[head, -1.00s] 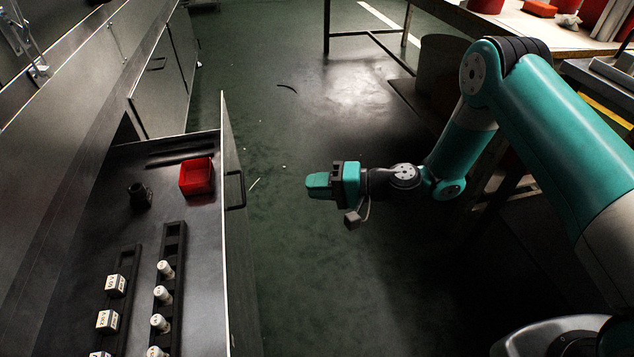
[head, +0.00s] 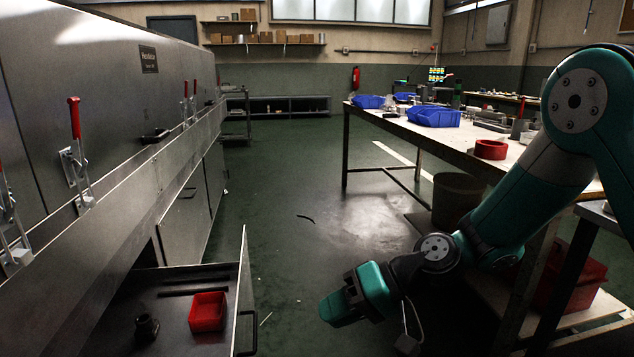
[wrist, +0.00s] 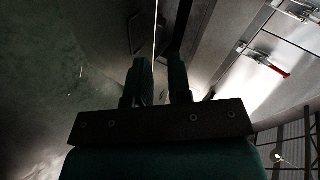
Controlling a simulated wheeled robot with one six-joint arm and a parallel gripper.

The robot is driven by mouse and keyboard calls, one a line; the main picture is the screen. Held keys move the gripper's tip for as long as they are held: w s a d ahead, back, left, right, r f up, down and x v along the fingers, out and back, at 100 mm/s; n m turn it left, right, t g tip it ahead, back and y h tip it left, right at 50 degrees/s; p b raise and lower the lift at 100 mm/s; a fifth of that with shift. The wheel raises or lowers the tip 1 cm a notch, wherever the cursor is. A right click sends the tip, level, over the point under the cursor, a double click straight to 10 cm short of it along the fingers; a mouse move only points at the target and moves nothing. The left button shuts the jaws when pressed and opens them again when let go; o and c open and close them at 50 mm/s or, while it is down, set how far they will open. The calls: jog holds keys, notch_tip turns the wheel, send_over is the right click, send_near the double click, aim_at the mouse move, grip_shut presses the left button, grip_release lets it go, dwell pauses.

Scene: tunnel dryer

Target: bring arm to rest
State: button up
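My arm reaches in from the right in the head view, with its elbow raised high at the right edge. My teal gripper (head: 340,307) hangs in the air over the aisle floor, to the right of the open drawer. It points left and slightly down in the picture. In the wrist view, the two dark fingers of my gripper (wrist: 160,72) stand apart with a gap between them, and I see nothing held there.
The open drawer (head: 170,281) holds a red bin (head: 207,312) and a dark round part (head: 146,328). The dryer (head: 105,60) with red-handled clamps lines the left. A workbench (head: 400,128) with blue bins stands at right. The aisle floor (head: 290,170) is mostly clear.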

jog(key=s+d+r+n+h, duration=0.1)
jog(key=s+d+r+h, duration=0.4)
jog(key=s, duration=0.5)
jog(key=s+d+r+n+h, duration=0.2)
jog(key=s+d+r+h, duration=0.1)
jog(key=s+d+r, duration=0.5)
notch_tip(320, 180, up, 31)
jog(key=s+a+p, duration=0.1)
jog(key=p, duration=3.1)
jog(key=shift+f+t+p, duration=0.2)
jog(key=shift+t+p, duration=0.1)
jog(key=shift+p, duration=0.05)
jog(key=shift+a, duration=0.1)
